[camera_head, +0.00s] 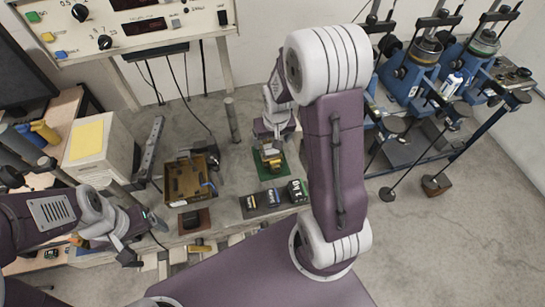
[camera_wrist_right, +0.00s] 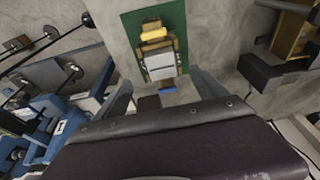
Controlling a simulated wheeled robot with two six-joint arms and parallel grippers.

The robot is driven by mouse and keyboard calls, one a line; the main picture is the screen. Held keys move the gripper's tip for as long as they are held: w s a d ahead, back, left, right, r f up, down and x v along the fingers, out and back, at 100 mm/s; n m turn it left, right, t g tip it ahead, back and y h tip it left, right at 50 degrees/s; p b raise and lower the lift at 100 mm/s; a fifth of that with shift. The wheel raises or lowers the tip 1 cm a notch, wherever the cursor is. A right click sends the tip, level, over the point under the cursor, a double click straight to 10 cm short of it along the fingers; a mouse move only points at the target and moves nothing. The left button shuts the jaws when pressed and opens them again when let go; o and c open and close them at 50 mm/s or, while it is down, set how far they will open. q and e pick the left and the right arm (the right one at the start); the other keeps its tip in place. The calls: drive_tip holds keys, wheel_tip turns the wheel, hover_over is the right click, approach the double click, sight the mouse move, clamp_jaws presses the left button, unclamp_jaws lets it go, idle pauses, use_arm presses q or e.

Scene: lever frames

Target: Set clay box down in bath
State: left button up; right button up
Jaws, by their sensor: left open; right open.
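A small box with a yellow block on one end and a grey-white top, which looks like the clay box (camera_wrist_right: 160,65), lies on a green mat (camera_wrist_right: 133,28) in the right wrist view. It also shows in the head view (camera_head: 272,160). My right gripper (camera_wrist_right: 165,90) is open, its two fingers apart at the box's near end; whether they touch it I cannot tell. An open brass-brown tray, likely the bath (camera_head: 185,180), stands left of the mat, and its edge shows in the wrist view (camera_wrist_right: 292,35). My left gripper (camera_head: 135,252) is open and empty at lower left.
A brown pad (camera_head: 193,220) lies before the tray. A cream box with a yellow top (camera_head: 95,145) stands left. Blue lever frames (camera_head: 415,80) stand at the right. An upright grey post (camera_head: 232,120) rises behind.

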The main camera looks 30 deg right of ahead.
sight(271, 150)
drive_tip(key=f+b, duration=0.1)
drive_tip(key=f, duration=0.1)
drive_tip(key=f+b, duration=0.3)
drive_tip(key=f, duration=0.1)
drive_tip(key=shift+a+f+b, duration=0.3)
drive_tip(key=shift+d+f, duration=0.1)
drive_tip(key=shift+f, duration=0.15)
use_arm(q)
drive_tip(key=f, duration=0.6)
drive_tip(key=shift+s+a, duration=0.1)
drive_tip(key=shift+a, duration=0.15)
drive_tip(key=shift+a, duration=0.1)
use_arm(e)
drive_tip(key=shift+r, duration=0.1)
drive_tip(key=c, duration=1.7)
drive_tip(key=shift+w+r+p, duration=0.15)
drive_tip(key=shift+r+p, duration=0.45)
drive_tip(key=shift+r, duration=0.15)
drive_tip(key=shift+r+p, duration=2.8)
drive_tip(key=shift+r, duration=0.3)
use_arm(q)
wheel_tip(271, 150, up, 7)
use_arm(e)
drive_tip(key=shift+f, duration=0.1)
